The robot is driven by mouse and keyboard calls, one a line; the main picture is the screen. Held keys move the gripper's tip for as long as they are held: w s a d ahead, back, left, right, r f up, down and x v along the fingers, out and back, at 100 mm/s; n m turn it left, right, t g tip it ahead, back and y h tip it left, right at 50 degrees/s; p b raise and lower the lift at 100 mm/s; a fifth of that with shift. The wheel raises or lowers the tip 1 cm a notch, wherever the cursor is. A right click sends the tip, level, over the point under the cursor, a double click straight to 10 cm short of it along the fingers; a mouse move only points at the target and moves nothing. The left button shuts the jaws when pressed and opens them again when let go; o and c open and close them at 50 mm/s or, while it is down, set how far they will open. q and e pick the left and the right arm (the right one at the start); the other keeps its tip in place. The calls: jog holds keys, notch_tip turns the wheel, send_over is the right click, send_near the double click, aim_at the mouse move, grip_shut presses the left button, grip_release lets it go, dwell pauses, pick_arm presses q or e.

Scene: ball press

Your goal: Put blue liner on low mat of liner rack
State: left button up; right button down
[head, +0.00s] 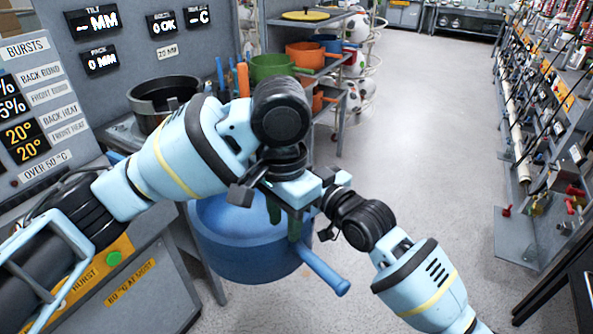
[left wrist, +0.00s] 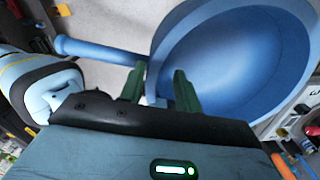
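The blue liner (head: 240,262) is a round, deep tub with a straight handle (head: 322,272) pointing to the lower right. My left gripper (head: 284,218) points down at the liner's rim beside the handle. In the left wrist view, the left gripper (left wrist: 158,88) has one green finger inside the liner (left wrist: 240,65) and one outside, with the wall between them. The liner appears to hang from it above the floor. The liner rack (head: 325,68) stands behind, with a green liner and orange liners on its shelves. Its low mat cannot be made out.
A dark round pot (head: 163,98) sits by the grey control console (head: 130,285) on the left. Balls in a wire stand (head: 362,60) are beside the rack. Open floor (head: 430,130) lies to the right, bounded by a tool-lined bench (head: 548,190). My right arm is close to the liner's handle.

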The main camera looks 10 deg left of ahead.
pick_arm(q)
notch_tip(320, 180, up, 12)
jog(key=shift+f, duration=0.2)
pick_arm(e)
jog(key=shift+r, duration=0.15)
